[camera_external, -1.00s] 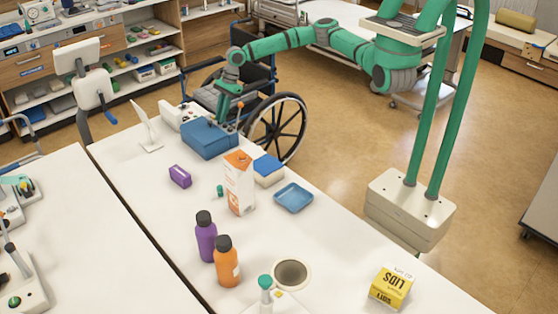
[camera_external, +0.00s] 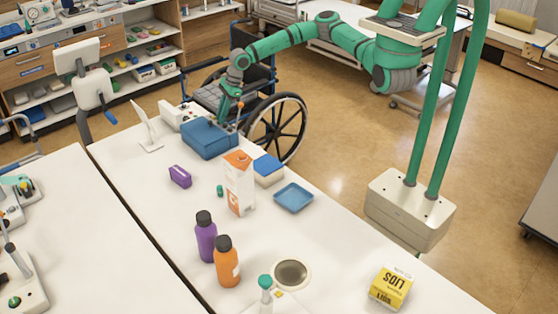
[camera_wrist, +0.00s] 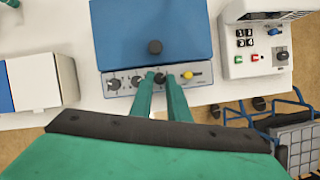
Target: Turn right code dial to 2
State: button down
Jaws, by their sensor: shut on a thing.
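A blue lockbox (camera_external: 208,140) sits at the far end of the white table. The left dial (camera_wrist: 113,84) and the middle dial (camera_wrist: 137,80) are free. My gripper (camera_wrist: 161,80) is at the right code dial (camera_wrist: 160,77) with its green fingers shut on it. The fingers partly cover this dial, and I cannot read its setting.
A wheelchair (camera_external: 275,120) stands close beside the table. A carton (camera_external: 238,185), a blue tray (camera_external: 294,198) and bottles (camera_external: 206,238) stand nearer on the table.

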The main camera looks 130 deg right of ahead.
jog(key=c, duration=2)
grip_release()
jog(key=shift+s, duration=0.1)
jog(key=v, duration=1)
jog(key=shift+s+r, duration=0.1)
jog(key=shift+r, duration=0.25)
jog(key=shift+a, duration=0.1)
